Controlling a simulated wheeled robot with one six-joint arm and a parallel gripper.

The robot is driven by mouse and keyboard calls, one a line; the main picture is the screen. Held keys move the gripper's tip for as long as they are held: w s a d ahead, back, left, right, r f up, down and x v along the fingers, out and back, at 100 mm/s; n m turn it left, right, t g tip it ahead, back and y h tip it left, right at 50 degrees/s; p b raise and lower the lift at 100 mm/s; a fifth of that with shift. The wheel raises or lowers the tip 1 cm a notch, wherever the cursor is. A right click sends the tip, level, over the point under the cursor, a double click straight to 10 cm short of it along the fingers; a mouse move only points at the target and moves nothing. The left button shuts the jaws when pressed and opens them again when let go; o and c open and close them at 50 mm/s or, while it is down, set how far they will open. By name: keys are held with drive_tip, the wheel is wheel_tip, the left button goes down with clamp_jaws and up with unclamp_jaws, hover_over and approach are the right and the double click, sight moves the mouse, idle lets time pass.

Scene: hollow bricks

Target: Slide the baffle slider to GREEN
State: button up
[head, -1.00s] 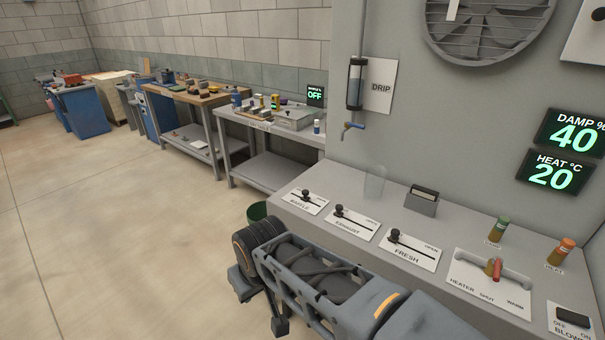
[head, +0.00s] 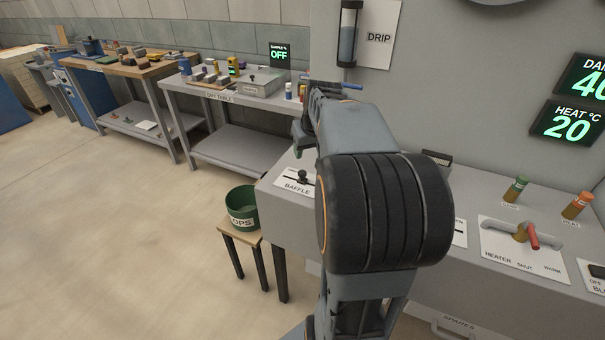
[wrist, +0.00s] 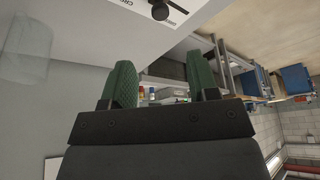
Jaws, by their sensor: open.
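The baffle slider (head: 303,177) is a black knob on a white plate marked BAFFLE (head: 294,187), at the left end of the grey control bench. My arm hides the plate's right part, so the far end of its slot and any colour mark there cannot be seen. In the wrist view a black slider knob (wrist: 160,12) shows at the top edge, with lettering partly cut off. My gripper (wrist: 160,88) has two green fingers spread apart with nothing between them. It is apart from the knob.
The heater lever (head: 531,238) and the green-capped (head: 516,189) and orange-capped (head: 577,204) posts stand at the right. A green bucket (head: 241,208) sits on a stool before the bench. A table (head: 226,97) with small items stands beyond. Floor at left is clear.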

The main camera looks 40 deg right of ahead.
sight(302, 172)
drive_tip(key=x, duration=1.2)
drive_tip(key=shift+f, duration=0.15)
clamp_jaws()
